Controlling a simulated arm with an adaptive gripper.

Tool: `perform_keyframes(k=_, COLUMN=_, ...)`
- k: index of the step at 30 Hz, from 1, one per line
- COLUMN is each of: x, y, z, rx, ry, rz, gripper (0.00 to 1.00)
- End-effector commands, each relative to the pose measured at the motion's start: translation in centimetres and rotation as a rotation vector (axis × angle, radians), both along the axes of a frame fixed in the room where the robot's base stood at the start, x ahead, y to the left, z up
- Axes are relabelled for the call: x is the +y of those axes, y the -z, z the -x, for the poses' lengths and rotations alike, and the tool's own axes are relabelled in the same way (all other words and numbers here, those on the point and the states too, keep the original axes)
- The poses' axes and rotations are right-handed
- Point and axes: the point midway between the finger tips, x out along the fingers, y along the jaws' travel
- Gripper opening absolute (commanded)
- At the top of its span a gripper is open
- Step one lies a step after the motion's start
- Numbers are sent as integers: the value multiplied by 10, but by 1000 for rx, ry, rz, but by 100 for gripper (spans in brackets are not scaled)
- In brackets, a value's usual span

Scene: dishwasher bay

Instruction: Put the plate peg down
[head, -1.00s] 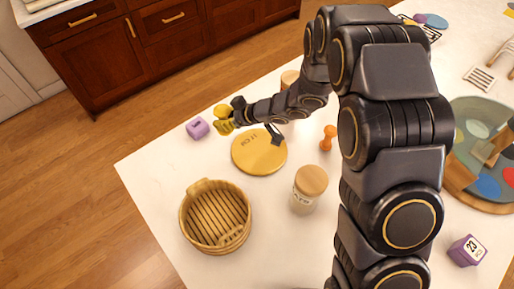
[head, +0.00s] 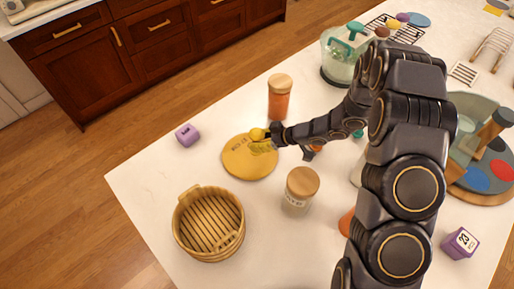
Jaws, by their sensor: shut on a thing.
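A yellow piece with a rounded head (head: 257,134), which looks like the plate peg, is held at the end of my arm. My gripper (head: 265,140) is shut on it. Both are over the upper right part of a round, flat yellow plate (head: 243,165) with small markings on it. The peg's lower part blends with the plate's colour, so I cannot tell whether it touches the plate or hangs just above it. My gripper's fingers are small and partly hidden at this distance.
A wooden slatted basket (head: 208,225) and a wooden-lidded jar (head: 298,193) stand nearer. An orange jar (head: 279,99) stands behind the plate, and a purple block (head: 187,135) to its left. My arm covers much of the right.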

Motion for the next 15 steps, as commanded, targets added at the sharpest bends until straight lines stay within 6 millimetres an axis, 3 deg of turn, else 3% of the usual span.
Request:
perform_keyframes(k=8, x=1, y=35, z=1, rx=3, ry=0, rz=0, gripper=0)
perform_keyframes(k=15, x=0, y=38, z=0, rx=-2, ry=0, rz=2, gripper=0)
